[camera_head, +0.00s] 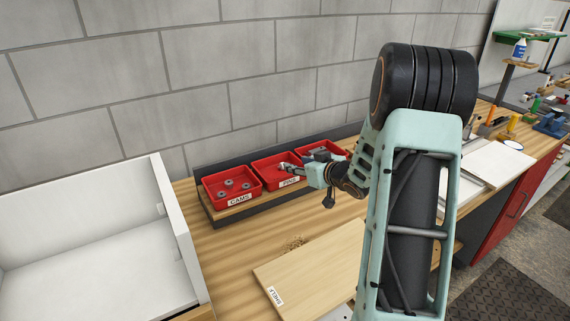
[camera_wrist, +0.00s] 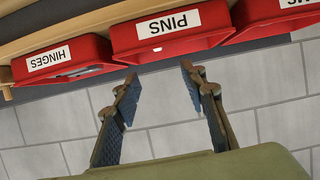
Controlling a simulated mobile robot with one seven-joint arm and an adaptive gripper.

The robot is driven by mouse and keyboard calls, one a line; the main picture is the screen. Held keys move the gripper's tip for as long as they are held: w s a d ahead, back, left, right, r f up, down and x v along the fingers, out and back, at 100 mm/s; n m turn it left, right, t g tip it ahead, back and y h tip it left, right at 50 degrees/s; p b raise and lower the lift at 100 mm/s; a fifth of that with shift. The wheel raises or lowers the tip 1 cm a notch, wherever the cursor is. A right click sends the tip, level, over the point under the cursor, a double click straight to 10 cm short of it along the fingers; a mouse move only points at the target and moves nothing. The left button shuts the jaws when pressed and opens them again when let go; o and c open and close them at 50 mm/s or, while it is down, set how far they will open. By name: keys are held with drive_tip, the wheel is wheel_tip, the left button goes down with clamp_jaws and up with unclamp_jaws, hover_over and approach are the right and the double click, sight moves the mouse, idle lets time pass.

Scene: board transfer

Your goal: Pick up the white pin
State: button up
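The red bin labelled PINS (camera_head: 262,182) stands in the middle of a row of three bins, and its front label shows in the wrist view (camera_wrist: 170,46). A small white spot (camera_wrist: 157,49) shows at the bin's edge in the wrist view; it may be the white pin, but it is too small to be sure. My gripper (camera_wrist: 158,75) is open, with nothing between its two fingers. In the head view my gripper (camera_head: 290,168) is over the PINS bin and hides part of its inside.
The CAMS bin (camera_head: 230,199) with several grey parts is at left, and the HINGES bin (camera_wrist: 65,62) is on the other side. A board labelled SHELF (camera_head: 300,270) lies on the bench. A white open cabinet (camera_head: 180,235) stands at left. A grey block wall (camera_head: 200,60) rises close behind.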

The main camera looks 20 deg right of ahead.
sight(282, 164)
drive_tip(key=x, duration=0.2)
drive_tip(key=f+x, duration=0.1)
drive_tip(key=x, duration=0.2)
drive_tip(key=shift+s+d, duration=0.1)
drive_tip(key=shift+a+p+x, duration=0.2)
drive_tip(key=shift+p+x, duration=0.4)
drive_tip(key=shift+x, duration=1.9)
drive_tip(key=shift+s+f, duration=0.15)
drive_tip(key=shift+c, duration=0.6)
drive_tip(key=c, duration=0.7)
